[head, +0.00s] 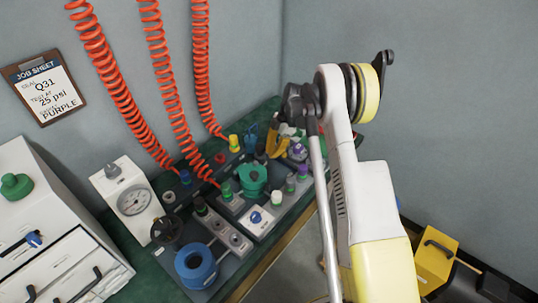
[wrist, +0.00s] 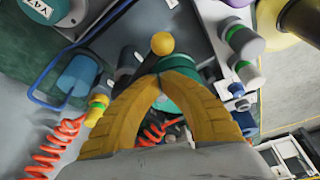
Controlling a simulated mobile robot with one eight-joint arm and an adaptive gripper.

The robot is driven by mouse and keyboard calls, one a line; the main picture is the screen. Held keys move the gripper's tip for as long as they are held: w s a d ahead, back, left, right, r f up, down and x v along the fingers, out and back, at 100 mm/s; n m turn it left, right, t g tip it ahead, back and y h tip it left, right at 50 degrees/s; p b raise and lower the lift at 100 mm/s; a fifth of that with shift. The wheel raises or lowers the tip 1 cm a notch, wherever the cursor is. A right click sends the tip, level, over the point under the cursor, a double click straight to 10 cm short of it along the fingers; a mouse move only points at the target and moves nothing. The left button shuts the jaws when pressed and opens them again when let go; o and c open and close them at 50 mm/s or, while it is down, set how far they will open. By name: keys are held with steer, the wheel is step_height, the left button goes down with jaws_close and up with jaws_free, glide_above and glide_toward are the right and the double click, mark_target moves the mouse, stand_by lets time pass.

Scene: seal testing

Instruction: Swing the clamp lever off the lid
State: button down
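In the wrist view a yellow ball knob (wrist: 162,43) on a dark lever shows just beyond my fingertips. Behind the fingers is a teal round body (wrist: 176,62), mostly covered, so I cannot tell how the lever lies on the lid. My gripper (wrist: 163,78) has yellow fingers whose tips meet, with nothing clearly between them; the knob is outside them. In the head view my gripper (head: 275,143) is over the bench, near a teal lidded vessel (head: 252,175). The lever is not clear in that view.
Orange coiled hoses (head: 172,95) hang to the bench. A gauge box (head: 130,200), a blue ring-shaped part (head: 195,267) and small coloured fittings (head: 290,183) crowd it. A job sheet (head: 43,88) hangs on the wall, reading Q31, 25 psi, PURPLE. A yellow bin (head: 434,262) stands at right.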

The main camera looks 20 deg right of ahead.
steer(key=shift+w+d, duration=0.2)
steer(key=shift+d, duration=0.15)
steer(key=shift+w+d, duration=0.1)
steer(key=shift+d, duration=0.1)
stand_by(0.4)
